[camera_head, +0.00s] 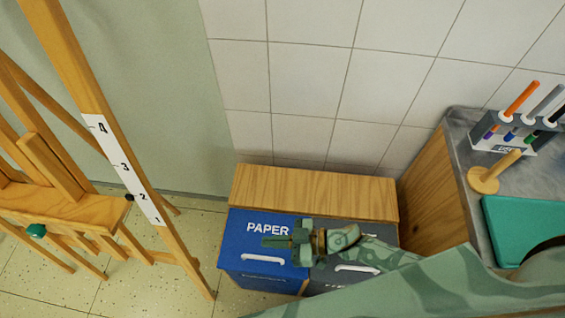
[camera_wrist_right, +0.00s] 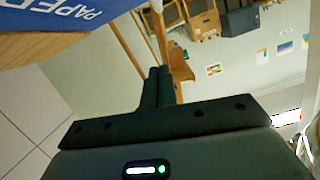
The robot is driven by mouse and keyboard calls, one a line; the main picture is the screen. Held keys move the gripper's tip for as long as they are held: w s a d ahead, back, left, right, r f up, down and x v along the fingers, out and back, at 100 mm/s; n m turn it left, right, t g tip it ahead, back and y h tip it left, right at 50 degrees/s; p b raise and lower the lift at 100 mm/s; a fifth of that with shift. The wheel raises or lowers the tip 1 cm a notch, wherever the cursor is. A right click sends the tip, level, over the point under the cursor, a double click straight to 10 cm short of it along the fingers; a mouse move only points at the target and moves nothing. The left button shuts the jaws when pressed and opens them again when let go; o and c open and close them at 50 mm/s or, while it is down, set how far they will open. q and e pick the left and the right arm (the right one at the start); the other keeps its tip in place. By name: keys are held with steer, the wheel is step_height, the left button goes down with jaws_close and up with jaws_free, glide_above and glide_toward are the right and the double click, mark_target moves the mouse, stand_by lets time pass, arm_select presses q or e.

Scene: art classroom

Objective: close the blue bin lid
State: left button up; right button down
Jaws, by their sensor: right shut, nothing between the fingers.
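The blue bin (camera_head: 240,285) stands on the floor against the wooden box. Its blue lid (camera_head: 240,250), marked PAPER and with a white handle, lies over the bin's top; I cannot tell whether a small gap remains under it. The lid's lettered face also shows at the upper left of the right wrist view (camera_wrist_right: 110,8). My right gripper (camera_head: 268,242) is shut and empty, over the right part of the lid, pointing left and hiding some of it. I cannot tell whether it touches the lid. Its fingers show in the right wrist view (camera_wrist_right: 155,88). My left gripper is out of view.
A dark grey bin (camera_head: 340,285) with a white handle stands right of the blue one, partly behind my right arm. A wooden easel (camera_head: 130,180) stands at the left. A counter (camera_head: 460,150) with a marker rack (camera_head: 520,135) and green mat (camera_head: 520,225) is at the right.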

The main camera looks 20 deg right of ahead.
steer(key=shift+s+a+f+n+b, duration=0.25)
steer(key=shift+s+f+n+b, duration=0.25)
steer(key=shift+f, duration=0.45)
steer(key=shift+s+a+f+b, duration=0.1)
steer(key=shift+s+f+b, duration=0.15)
steer(key=shift+f, duration=0.2)
steer(key=shift+s+a+f+b, duration=0.1)
steer(key=shift+s+f, duration=0.25)
steer(key=shift+f, duration=0.1)
steer(key=r+p, duration=0.4)
steer(key=shift+s+r+p, duration=0.25)
steer(key=shift+r+p, duration=0.05)
steer(key=shift+r, duration=0.1)
steer(key=s+v, duration=0.1)
steer(key=v, duration=0.8)
steer(key=shift+d+f+p, duration=0.2)
steer(key=shift+f+p, duration=0.1)
steer(key=shift+p, duration=0.15)
steer(key=shift+s, duration=0.15)
